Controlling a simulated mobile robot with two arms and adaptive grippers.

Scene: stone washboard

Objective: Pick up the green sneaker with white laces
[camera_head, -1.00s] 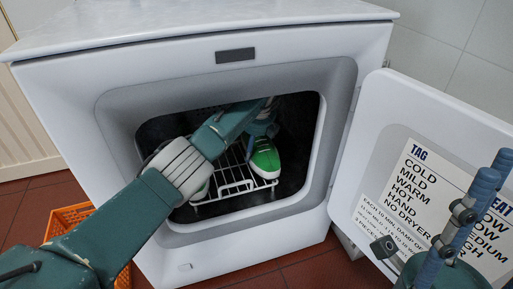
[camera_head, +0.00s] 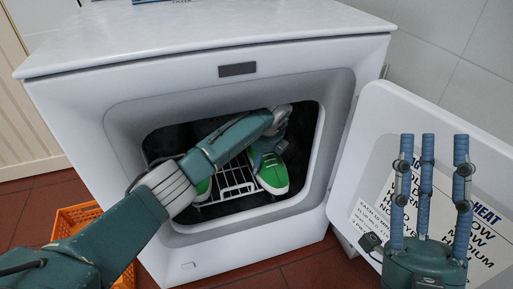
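Two green sneakers with white soles sit on a white wire rack (camera_head: 237,186) inside the open dryer. The right sneaker (camera_head: 273,175) points its toe toward the opening. The left sneaker (camera_head: 203,189) is mostly hidden by my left forearm. My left gripper (camera_head: 268,143) is inside the drum, at the rear of the right sneaker. Its blue fingers are partly hidden, so their grip on the sneaker is unclear. No laces can be made out. My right gripper (camera_head: 430,155) is open and empty in front of the dryer door, its three blue fingers pointing up.
The white dryer (camera_head: 100,110) has its door (camera_head: 380,130) swung open to the right, behind my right gripper. An orange crate (camera_head: 75,215) stands on the red tiled floor at left.

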